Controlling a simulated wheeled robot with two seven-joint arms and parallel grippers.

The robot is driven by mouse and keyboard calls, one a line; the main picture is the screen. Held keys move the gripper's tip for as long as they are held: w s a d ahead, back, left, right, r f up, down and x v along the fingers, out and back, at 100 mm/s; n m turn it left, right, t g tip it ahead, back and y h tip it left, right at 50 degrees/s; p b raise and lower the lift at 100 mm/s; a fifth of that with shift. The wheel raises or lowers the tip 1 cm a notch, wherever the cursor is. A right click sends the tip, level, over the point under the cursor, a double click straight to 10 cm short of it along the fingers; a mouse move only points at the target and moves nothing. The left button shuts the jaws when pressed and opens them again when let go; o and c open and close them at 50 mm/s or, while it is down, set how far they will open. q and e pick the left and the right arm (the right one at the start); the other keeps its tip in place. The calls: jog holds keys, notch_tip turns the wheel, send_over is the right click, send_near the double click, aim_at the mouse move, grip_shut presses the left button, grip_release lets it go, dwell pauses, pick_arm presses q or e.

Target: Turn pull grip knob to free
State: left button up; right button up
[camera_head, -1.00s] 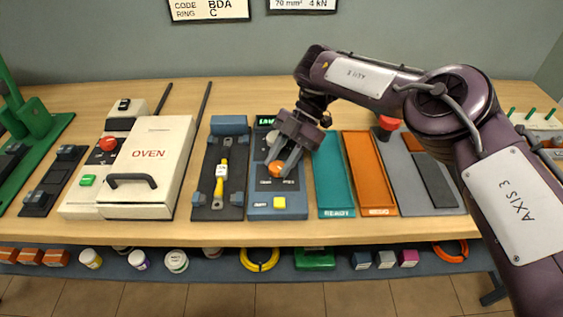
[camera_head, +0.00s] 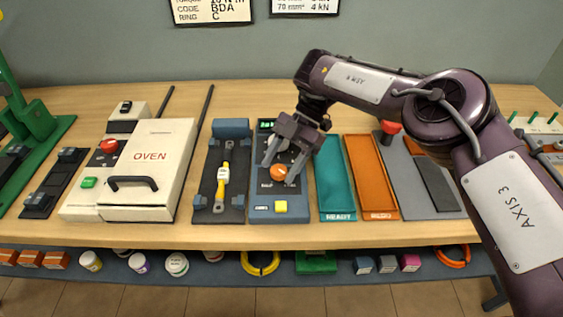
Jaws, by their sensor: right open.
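The round orange knob (camera_head: 278,173) sits on the face of a blue-grey device (camera_head: 263,208) at the middle of the bench. Pale lettering lies beside the knob, too small to read surely, and I cannot tell its setting. My right gripper (camera_head: 279,170) comes from above and is open. Its two fingers are spread to either side of the knob in the head view; I cannot tell whether they touch it. The gripper partly hides the device's upper face. A yellow button (camera_head: 281,207) is on the device's lower part. My left gripper is not in view.
Left of the device is a dark fixture holding a yellow-handled tool (camera_head: 226,171), then a cream oven (camera_head: 150,140). To the right are a teal tray (camera_head: 337,215), an orange tray (camera_head: 384,213) and a grey board with a red knob (camera_head: 391,128). The front bench edge is clear.

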jog(key=shift+d, duration=0.1)
jog(key=b+v, duration=0.1)
jog(key=v, duration=0.6)
jog(key=shift+w+d+r, duration=0.15)
jog(key=shift+w+r, duration=0.1)
